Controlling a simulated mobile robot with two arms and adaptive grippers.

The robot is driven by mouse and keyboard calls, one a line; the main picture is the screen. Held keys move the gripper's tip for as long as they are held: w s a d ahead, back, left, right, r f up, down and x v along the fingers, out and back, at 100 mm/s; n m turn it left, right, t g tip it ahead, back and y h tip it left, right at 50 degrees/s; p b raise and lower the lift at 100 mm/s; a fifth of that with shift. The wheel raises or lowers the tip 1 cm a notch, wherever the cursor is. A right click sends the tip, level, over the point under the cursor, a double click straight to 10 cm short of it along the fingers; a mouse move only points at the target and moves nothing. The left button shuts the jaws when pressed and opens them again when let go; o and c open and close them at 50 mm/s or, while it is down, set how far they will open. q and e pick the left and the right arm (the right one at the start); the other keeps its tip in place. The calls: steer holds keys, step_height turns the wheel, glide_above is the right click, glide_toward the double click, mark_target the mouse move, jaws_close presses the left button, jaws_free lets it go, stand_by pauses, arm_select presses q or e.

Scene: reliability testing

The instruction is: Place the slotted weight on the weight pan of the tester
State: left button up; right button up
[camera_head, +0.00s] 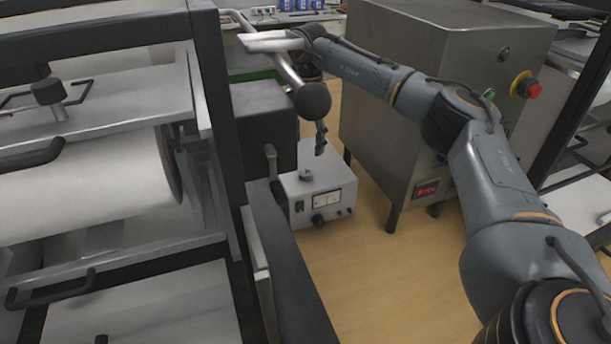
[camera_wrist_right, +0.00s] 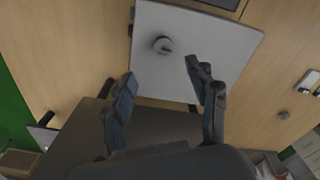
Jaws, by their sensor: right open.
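A small grey round weight (camera_head: 306,175) lies on top of a light grey box with dials and knobs (camera_head: 327,205). In the right wrist view the weight (camera_wrist_right: 162,45) shows a dark slot and sits on the pale box top (camera_wrist_right: 205,35). My right gripper (camera_head: 320,143) hangs above the box in the head view, partly behind a black ball on a metal lever. In the wrist view its two fingers (camera_wrist_right: 160,72) are apart, with nothing between them; the weight appears beyond the fingertips. I cannot make out the weight pan. My left gripper is out of view.
The black ball (camera_head: 312,101) and its lever stand close to my right gripper. A dark frame with a large white roll (camera_head: 85,190) fills the left. A steel cabinet (camera_head: 420,60) stands behind my right arm. Wooden surface (camera_head: 365,265) shows between them.

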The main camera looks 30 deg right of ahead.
mark_target(305, 175)
steer(key=f, duration=0.3)
steer(key=f+p, duration=0.1)
steer(key=f, duration=0.5)
steer(key=shift+w, duration=0.35)
steer(key=shift+r, duration=0.1)
jaws_close()
